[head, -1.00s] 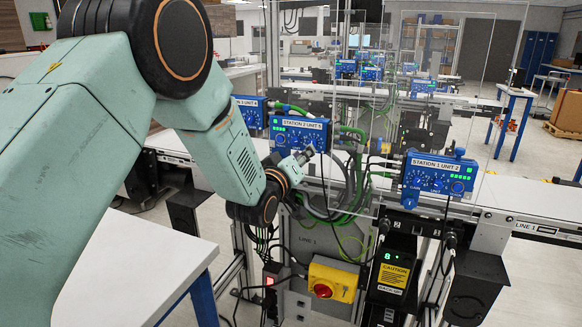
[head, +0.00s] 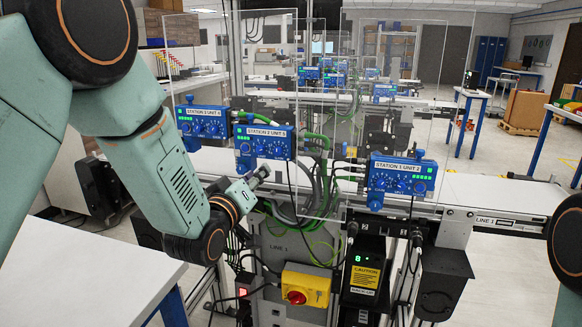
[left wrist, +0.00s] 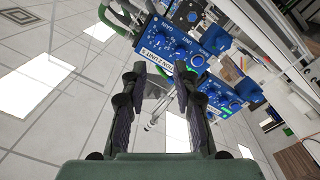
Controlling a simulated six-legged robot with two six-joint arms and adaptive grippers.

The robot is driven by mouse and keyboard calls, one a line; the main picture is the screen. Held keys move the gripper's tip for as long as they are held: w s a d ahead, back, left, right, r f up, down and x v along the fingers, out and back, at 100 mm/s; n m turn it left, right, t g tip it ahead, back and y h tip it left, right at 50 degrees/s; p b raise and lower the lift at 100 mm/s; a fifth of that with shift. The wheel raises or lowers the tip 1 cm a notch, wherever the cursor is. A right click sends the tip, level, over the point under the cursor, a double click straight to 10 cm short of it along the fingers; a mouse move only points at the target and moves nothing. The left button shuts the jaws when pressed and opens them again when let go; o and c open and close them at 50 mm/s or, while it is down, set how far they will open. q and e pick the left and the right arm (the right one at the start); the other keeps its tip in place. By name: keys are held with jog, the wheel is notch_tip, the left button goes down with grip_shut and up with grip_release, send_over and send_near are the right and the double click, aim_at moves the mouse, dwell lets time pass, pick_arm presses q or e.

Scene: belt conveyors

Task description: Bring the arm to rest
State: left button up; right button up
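My left arm comes in from the left in the head view. Its gripper (head: 258,178) is just below and in front of the blue control box labelled Station 2 Unit 5 (head: 265,147), apart from it as far as I can tell. In the left wrist view the two fingers (left wrist: 160,72) stand apart with nothing held between them. A blue box with knobs (left wrist: 170,45) is just beyond the fingertips there. My right gripper is out of view; only a dark joint of my right arm shows at the right edge of the head view.
The Station 1 Unit 2 box (head: 402,180) stands to the right, and another blue box (head: 203,124) to the left. Clear panels (head: 375,100) rise over the conveyor (head: 500,192). A yellow switch box with a red knob (head: 305,287) sits low. A white table (head: 90,270) is at front left.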

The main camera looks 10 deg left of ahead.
pick_arm(q)
jog(key=s+f+m+g+b, duration=0.15)
jog(key=s+f+g, duration=0.5)
jog(key=f, duration=0.65)
jog(key=s+f+m+g+b, duration=0.1)
jog(key=s+f+m+g, duration=0.2)
jog(key=s+f, duration=0.8)
jog(key=s+f+g+b, duration=0.2)
jog(key=s+f+g, duration=0.2)
jog(key=s+f, duration=0.6)
jog(key=s+f+m+g+y+b, duration=0.1)
jog(key=s+f+g, duration=0.3)
jog(key=s+f, duration=0.6)
jog(key=s+b, duration=0.1)
jog(key=s, duration=0.6)
jog(key=shift+s+g, duration=0.25)
jog(key=shift+g, duration=0.1)
jog(key=shift+a, duration=0.1)
